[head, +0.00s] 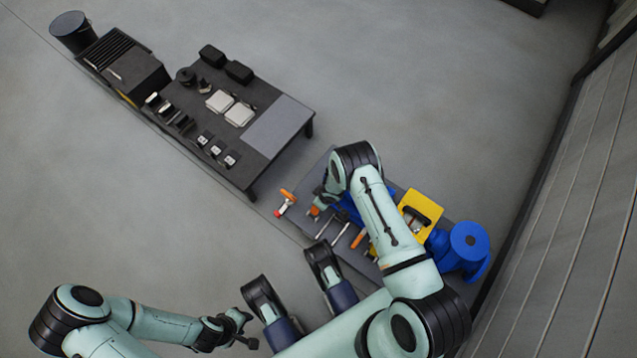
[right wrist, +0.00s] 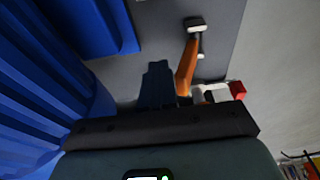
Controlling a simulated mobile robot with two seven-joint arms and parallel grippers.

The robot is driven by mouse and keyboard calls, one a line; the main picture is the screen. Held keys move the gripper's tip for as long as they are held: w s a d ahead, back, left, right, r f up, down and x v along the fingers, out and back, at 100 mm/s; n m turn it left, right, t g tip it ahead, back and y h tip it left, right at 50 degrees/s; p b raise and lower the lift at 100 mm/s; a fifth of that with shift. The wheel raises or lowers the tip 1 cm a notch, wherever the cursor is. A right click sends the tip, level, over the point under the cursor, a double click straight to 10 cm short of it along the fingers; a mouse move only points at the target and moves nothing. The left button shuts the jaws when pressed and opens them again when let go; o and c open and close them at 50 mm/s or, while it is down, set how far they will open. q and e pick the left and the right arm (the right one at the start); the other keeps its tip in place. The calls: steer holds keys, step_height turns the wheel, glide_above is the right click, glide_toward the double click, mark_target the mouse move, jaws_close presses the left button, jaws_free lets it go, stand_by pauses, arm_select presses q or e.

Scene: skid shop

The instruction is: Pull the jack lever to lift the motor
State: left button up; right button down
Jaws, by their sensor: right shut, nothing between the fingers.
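An orange lever-like piece (head: 287,196) with a red and white end sits at the left edge of the low skid. In the right wrist view an orange bar (right wrist: 187,65) with pale fittings and a red tip stands just right of my fingers. A blue motor-like body (head: 465,248) is at the skid's right end; ribbed blue housing (right wrist: 45,90) fills the left of the wrist view. My right gripper (right wrist: 158,85) is shut and empty beside the orange bar; contact is unclear. In the head view my arm partly hides it. My left gripper (head: 243,328) is low at left, away from the skid.
A dark workbench (head: 280,125) with boxes and small parts stands behind, at left. A yellow block (head: 420,208) and loose tools (head: 340,232) lie on the skid. A ribbed wall (head: 570,230) runs along the right. Open floor lies at left.

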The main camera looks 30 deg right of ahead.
steer(key=shift+s+a, duration=0.2)
steer(key=shift+a, duration=0.25)
steer(key=shift+a+p, duration=0.1)
steer(key=shift+p, duration=0.25)
steer(key=shift+s+a+p, duration=0.25)
steer(key=shift+a+p, duration=0.1)
steer(key=shift+a, duration=0.15)
